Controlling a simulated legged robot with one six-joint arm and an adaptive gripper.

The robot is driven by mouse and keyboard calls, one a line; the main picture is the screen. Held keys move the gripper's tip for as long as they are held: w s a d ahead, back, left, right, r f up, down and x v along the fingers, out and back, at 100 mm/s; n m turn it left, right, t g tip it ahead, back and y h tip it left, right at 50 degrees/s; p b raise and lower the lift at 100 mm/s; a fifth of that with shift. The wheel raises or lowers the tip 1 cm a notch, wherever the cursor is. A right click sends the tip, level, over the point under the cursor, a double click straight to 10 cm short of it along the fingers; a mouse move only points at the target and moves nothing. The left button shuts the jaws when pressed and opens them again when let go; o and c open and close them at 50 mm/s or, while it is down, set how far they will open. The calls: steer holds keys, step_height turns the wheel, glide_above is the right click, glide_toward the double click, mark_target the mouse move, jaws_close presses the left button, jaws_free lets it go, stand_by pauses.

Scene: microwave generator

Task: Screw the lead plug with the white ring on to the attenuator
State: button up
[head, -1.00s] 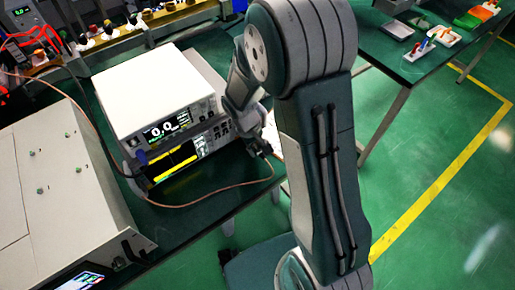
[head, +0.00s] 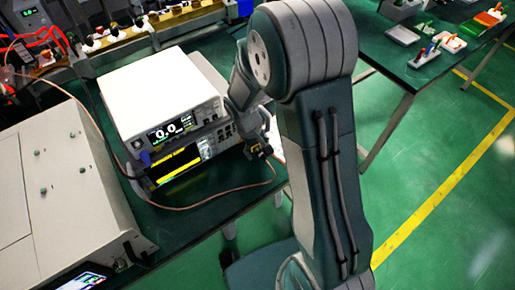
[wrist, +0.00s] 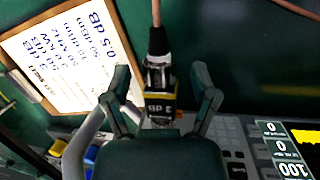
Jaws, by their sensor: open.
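In the wrist view, the attenuator (wrist: 161,106) is a small block with a yellow and black label reading 3 dB. A silver lead plug (wrist: 158,76) with a black boot (wrist: 158,42) sits in line at its far end, and a copper-coloured lead (wrist: 156,12) runs up from it. My gripper (wrist: 160,80) is open, with one finger on each side of the plug and attenuator and gaps between. In the head view my gripper (head: 258,150) is small, at the instrument's right front corner.
Two stacked instruments (head: 155,95) with lit displays stand on the green bench (head: 205,215). A large white cabinet (head: 60,190) is at left. The lead (head: 215,197) loops across the bench front. A printed sheet (wrist: 70,55) lies beside my gripper. Another table (head: 430,75) stands at right.

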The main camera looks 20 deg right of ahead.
steer(key=v, duration=1.2)
steer(key=s+d+r+m+t+y, duration=0.2)
steer(key=s+r+t, duration=0.4)
steer(key=s+r, duration=0.9)
steer(key=shift+s+d+m+t, duration=0.4)
steer(key=shift+s+d+m, duration=0.2)
steer(key=shift+s, duration=0.85)
steer(key=shift+c, duration=0.3)
steer(key=shift+f, duration=0.1)
